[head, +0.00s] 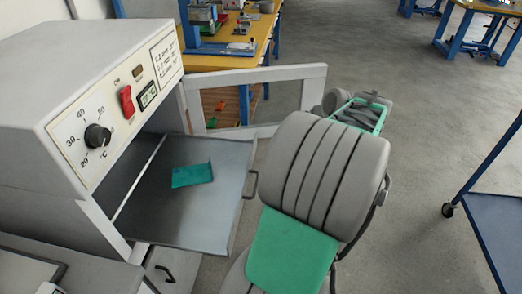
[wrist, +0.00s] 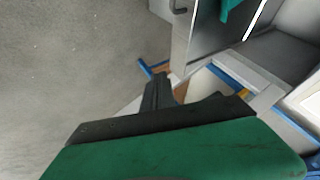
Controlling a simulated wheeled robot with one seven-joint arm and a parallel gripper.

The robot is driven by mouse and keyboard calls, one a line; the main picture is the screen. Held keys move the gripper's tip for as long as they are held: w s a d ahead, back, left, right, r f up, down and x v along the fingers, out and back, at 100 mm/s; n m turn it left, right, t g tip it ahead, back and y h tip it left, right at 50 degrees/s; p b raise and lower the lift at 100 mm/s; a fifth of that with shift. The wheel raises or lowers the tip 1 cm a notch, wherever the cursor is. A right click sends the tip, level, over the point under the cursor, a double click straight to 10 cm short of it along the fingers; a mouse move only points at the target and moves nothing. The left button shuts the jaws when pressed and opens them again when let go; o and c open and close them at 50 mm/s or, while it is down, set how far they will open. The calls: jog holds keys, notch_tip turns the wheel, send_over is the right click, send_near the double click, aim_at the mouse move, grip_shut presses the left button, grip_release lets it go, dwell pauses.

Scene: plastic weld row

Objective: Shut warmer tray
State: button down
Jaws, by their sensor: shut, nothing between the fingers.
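The warmer (head: 90,85) is a white box at the left with a dial, a red switch and a small display. Its metal tray (head: 185,215) is slid out of the opening. A green piece (head: 192,175) lies on the tray. The tray's handle (head: 250,185) is at its right edge. In the wrist view the tray (wrist: 203,40) and handle (wrist: 179,7) show at the top, with part of the green piece (wrist: 228,8). My gripper (wrist: 157,92) is shut and empty, apart from the tray. In the head view it is beyond my arm, right of the tray, its fingertips unclear.
The warmer's white-framed door (head: 290,73) stands open behind the tray, between the warmer and my gripper. A yellow-topped workbench (head: 215,62) with blue legs is behind. A blue cart (head: 490,215) stands at the right. The grey floor (head: 420,170) between is clear.

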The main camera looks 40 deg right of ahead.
jog(key=w+a+f+b, duration=0.2)
jog(key=w+f, duration=0.5)
jog(key=w, duration=0.1)
jog(key=shift+w+f, duration=0.35)
jog(key=shift+a, duration=0.1)
